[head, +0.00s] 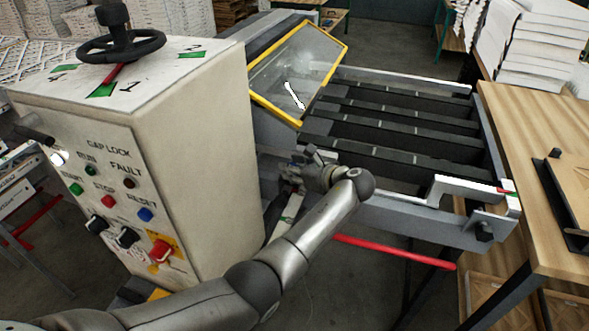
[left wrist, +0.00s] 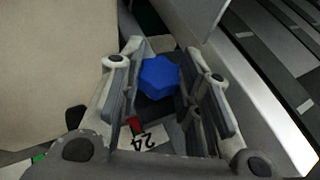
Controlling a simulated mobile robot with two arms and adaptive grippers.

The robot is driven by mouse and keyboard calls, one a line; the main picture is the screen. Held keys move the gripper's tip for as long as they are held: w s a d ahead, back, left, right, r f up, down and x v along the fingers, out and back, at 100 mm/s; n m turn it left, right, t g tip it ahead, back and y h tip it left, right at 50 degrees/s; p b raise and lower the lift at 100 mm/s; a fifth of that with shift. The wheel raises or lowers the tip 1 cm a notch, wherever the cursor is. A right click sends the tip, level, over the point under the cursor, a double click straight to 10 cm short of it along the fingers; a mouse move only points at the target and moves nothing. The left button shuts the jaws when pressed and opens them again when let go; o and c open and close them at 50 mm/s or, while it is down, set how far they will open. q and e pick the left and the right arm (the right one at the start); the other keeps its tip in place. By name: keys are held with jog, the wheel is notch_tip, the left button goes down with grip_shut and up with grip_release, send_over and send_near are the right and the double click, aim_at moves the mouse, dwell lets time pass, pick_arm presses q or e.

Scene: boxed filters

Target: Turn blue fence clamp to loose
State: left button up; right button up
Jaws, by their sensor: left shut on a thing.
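The blue fence clamp is a faceted knob (left wrist: 159,77) in the left wrist view, between the two fingers of my left gripper (left wrist: 163,62). The gripper is shut on it, with a finger on each side. Below the knob lies a white label marked 24 (left wrist: 146,137) with a red mark (left wrist: 135,124). In the head view my left gripper (head: 298,170) reaches in beside the cream cabinet, at the near end of the conveyor. The clamp is hidden there by my gripper and arm. My right gripper is in neither view.
The cream control cabinet (head: 205,130) with a black handwheel (head: 107,46) stands close on the left. A yellow-framed clear guard (head: 298,75) rises behind my gripper. The conveyor (head: 400,148) and a wooden table (head: 540,110) lie to the right. A red bar (head: 395,250) runs below the conveyor.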

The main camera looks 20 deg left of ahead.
pick_arm(q)
jog(key=shift+a, duration=0.15)
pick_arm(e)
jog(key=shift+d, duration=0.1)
pick_arm(q)
jog(key=o, duration=0.7)
jog(key=shift+o, duration=0.2)
jog(key=shift+w+a, duration=0.15)
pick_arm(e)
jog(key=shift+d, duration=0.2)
pick_arm(q)
jog(key=shift+f, duration=0.1)
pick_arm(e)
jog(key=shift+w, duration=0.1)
pick_arm(q)
jog(key=v, duration=0.7)
jog(key=shift+d, duration=0.25)
